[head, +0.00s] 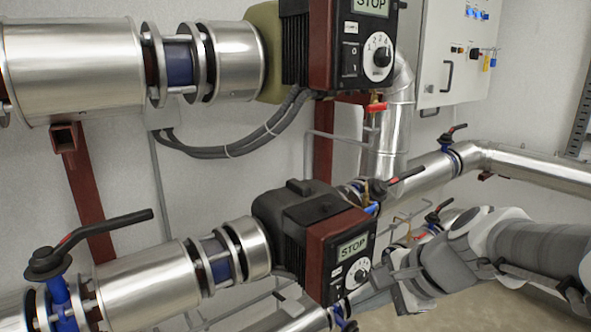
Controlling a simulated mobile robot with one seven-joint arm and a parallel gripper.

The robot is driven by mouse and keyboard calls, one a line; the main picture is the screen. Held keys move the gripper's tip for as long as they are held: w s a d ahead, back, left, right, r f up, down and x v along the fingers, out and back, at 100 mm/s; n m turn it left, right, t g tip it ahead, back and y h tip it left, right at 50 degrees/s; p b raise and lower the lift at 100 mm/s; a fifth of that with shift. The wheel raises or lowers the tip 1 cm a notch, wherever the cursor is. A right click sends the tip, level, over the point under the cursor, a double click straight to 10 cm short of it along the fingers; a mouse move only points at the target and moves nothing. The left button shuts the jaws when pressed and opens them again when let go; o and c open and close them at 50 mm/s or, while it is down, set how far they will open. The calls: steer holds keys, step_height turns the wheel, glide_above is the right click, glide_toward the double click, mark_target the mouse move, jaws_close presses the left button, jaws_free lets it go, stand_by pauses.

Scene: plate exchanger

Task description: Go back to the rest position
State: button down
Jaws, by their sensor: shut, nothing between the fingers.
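My gripper (390,284) is at the lower middle right of the head view, at the end of my arm, which reaches in from the right edge. Its fingers are shut with nothing seen between them.
An upper pump (342,45) also reads STOP. Shiny pipes (75,68) run across the wall. Black-handled valves stand at the lower left (52,262) and near my arm (437,216). A white control cabinet (448,50) hangs at upper right. Bare floor (470,312) shows below my arm.

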steer(key=s+d+r+n+h+p, duration=0.1)
steer(key=s+r+n+h, duration=0.1)
steer(key=s+n, duration=0.3)
steer(key=s+d+r+n+h+p, duration=0.1)
steer(key=s+r+n+h, duration=0.1)
steer(key=s+n, duration=0.4)
steer(key=n+h, duration=0.1)
steer(key=n, duration=0.3)
steer(key=shift+d+r, duration=0.25)
steer(key=shift+d, duration=0.05)
steer(key=shift+d, duration=0.1)
stand_by(1.3)
